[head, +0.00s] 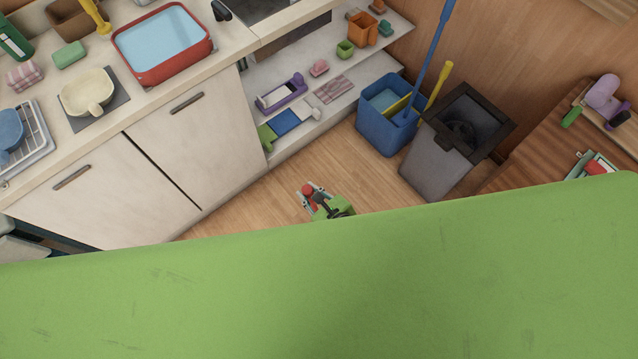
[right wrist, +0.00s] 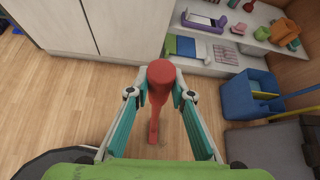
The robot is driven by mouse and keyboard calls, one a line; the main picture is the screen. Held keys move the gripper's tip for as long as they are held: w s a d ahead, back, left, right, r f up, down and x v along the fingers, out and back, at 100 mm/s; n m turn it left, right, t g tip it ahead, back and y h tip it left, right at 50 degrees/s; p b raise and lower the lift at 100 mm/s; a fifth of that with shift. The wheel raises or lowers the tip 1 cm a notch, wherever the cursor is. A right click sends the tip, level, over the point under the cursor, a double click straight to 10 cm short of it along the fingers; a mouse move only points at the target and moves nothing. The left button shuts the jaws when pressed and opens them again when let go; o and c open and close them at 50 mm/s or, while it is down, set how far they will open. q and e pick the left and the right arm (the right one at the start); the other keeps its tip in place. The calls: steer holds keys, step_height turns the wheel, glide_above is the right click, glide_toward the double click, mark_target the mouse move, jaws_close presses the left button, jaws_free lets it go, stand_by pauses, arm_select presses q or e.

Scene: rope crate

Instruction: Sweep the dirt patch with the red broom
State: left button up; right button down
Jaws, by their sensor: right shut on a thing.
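The red broom (right wrist: 160,75) shows in the right wrist view as a red handle with a rounded top end. A narrower red part runs from it toward the floor, and its lower end is hard to make out. My right gripper (right wrist: 160,88) is shut on the handle, with one teal finger on each side. In the head view this gripper (head: 312,193) is small, above the wooden floor, with a bit of the red broom (head: 307,190) between its fingers. I cannot make out the dirt patch in either view. My left gripper is not in view.
White cabinets (head: 198,140) and a low shelf (head: 335,103) with small items border the floor. A blue bucket (head: 375,130) holding long-handled tools and a grey bin (head: 432,165) stand to the right. Bare floor (head: 295,165) lies between. My green body covers the lower head view.

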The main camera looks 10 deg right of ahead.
steer(key=s+a, duration=0.7)
steer(key=a, duration=0.4)
steer(key=w+d, duration=0.5)
steer(key=d, duration=0.2)
steer(key=shift+d+r+m+y, duration=0.15)
steer(key=shift+d+m+y, duration=0.2)
steer(key=shift+m+y, duration=0.05)
steer(key=shift+r, duration=0.1)
step_height(320, 180, up, 7)
steer(key=p, duration=0.6)
stand_by(0.9)
steer(key=shift+w+a, duration=0.1)
steer(key=shift+w, duration=0.05)
stand_by(0.7)
